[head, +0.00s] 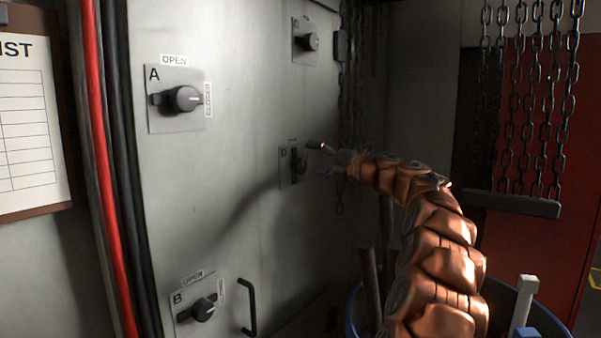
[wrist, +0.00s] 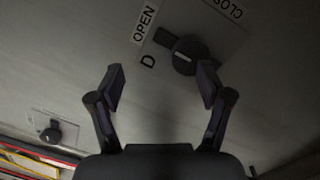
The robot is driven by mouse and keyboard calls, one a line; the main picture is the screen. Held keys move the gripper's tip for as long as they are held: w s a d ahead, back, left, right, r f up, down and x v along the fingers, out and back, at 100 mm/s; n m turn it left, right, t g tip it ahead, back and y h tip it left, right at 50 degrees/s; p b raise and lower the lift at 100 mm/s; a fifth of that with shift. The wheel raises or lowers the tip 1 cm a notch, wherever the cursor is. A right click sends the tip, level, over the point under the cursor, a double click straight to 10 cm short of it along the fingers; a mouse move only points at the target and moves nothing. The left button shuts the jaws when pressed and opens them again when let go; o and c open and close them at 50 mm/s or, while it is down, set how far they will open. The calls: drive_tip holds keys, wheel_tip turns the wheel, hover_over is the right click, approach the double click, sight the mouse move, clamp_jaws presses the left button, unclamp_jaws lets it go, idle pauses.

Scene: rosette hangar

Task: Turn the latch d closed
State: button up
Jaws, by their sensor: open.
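Latch D (head: 299,165) is a dark round knob on a small plate, on the grey cabinet door. In the wrist view, latch D (wrist: 186,54) shows a white line on its face and a dark bar reaching up-left, between the OPEN label (wrist: 145,22) and the partly cut-off CLOSED label (wrist: 225,8). My gripper (head: 324,159) is just right of the latch in the head view. In the wrist view, my gripper (wrist: 161,76) has its fingers apart with nothing held; the right finger overlaps the knob's right edge. I cannot tell whether it touches.
Latch A (head: 184,99), latch B (head: 203,310) and another latch (head: 307,42) sit on the same door, with a handle (head: 249,308) low down. Chains (head: 520,90) hang at right above a dark bar. A blue-rimmed bin (head: 560,325) stands beneath my arm.

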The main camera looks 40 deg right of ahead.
sight(302, 168)
drive_tip(key=shift+n+g, duration=0.6)
drive_tip(key=shift+w+a+f+p, duration=0.15)
drive_tip(key=shift+w+f+p, duration=0.4)
drive_tip(key=shift+w, duration=0.45)
drive_tip(key=shift+w+a+f+p, duration=0.2)
drive_tip(key=shift+w+f+p, duration=0.2)
drive_tip(key=shift+w+f, duration=0.45)
drive_tip(key=shift+w+a+f+p, duration=0.15)
drive_tip(key=shift+w+f+p, duration=0.3)
drive_tip(key=shift+w, duration=0.75)
drive_tip(key=c, duration=1.2)
